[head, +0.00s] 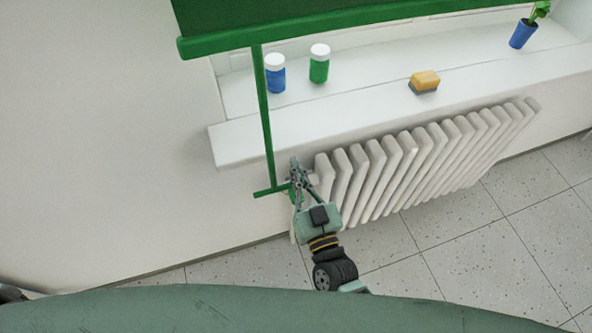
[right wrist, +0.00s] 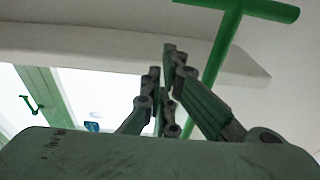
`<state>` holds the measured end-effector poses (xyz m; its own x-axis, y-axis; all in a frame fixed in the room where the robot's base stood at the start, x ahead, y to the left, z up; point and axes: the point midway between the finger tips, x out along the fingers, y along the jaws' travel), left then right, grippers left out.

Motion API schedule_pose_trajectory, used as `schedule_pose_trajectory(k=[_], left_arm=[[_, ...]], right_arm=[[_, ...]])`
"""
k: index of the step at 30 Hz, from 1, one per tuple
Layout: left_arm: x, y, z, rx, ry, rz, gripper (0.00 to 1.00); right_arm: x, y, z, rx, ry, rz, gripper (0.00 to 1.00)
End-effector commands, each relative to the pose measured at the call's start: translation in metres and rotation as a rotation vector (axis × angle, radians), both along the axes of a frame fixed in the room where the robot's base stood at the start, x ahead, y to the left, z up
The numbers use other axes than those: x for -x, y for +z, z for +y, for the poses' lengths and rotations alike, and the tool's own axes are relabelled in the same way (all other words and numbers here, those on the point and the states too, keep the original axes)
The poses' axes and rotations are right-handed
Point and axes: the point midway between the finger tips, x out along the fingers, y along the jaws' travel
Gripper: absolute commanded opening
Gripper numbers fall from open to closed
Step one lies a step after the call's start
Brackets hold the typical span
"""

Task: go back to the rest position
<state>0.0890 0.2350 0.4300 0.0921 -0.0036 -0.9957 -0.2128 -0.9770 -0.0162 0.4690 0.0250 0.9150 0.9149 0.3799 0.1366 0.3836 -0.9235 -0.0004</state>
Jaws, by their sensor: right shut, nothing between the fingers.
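My right gripper (head: 294,168) is shut and empty in front of the wall at the left end of the radiator. Just to its left in the head view hangs a green T-shaped pull (head: 265,120), whose crossbar end is close to the fingers. The right wrist view shows my shut fingers (right wrist: 170,68) with the green pull (right wrist: 222,40) behind and right of them. I cannot tell whether they touch it. The pull hangs from the bottom bar of a green blind (head: 330,24). My left gripper is not in view.
A white radiator (head: 400,165) stands right of my gripper, below a white windowsill (head: 330,115). On the sill are a blue jar (head: 275,76), a green jar (head: 319,67), a yellow sponge-like block (head: 425,81) and a blue plant pot (head: 522,34). The tiled floor (head: 480,255) is clear.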

Motion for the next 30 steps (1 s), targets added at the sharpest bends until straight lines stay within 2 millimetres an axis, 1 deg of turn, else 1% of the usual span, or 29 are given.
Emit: schedule_pose_trajectory(k=[1, 3, 6, 9, 12, 18, 24, 26, 28, 29, 30], left_arm=[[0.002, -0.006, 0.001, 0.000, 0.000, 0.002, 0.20], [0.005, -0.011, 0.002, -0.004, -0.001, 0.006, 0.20], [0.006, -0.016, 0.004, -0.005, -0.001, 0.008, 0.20], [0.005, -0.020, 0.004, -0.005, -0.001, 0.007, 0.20], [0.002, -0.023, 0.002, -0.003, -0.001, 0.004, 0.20], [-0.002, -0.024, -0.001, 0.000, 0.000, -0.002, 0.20], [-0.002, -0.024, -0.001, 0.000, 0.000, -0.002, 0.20], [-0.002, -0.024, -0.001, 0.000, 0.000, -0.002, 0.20], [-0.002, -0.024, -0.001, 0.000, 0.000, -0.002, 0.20], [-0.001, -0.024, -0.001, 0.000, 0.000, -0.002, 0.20], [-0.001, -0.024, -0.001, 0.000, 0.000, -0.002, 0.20]], right_arm=[[0.015, -0.008, -0.006, 0.002, 0.000, 0.007, 0.00], [0.032, -0.011, -0.013, 0.002, 0.001, 0.006, 0.00], [0.052, -0.012, -0.021, 0.001, 0.000, 0.003, 0.00], [0.069, -0.014, -0.028, 0.002, 0.000, 0.001, 0.00], [0.081, -0.015, -0.034, 0.001, -0.001, 0.002, 0.00], [0.092, -0.015, -0.038, 0.000, 0.000, -0.001, 0.00], [0.092, -0.016, -0.038, 0.002, 0.000, 0.001, 0.00], [0.092, -0.025, -0.038, 0.013, 0.003, 0.017, 0.00], [0.091, -0.047, -0.039, 0.041, 0.011, 0.057, 0.00], [0.090, -0.061, -0.040, 0.056, 0.015, 0.083, 0.00], [0.090, -0.083, -0.043, 0.083, 0.021, 0.125, 0.00]])
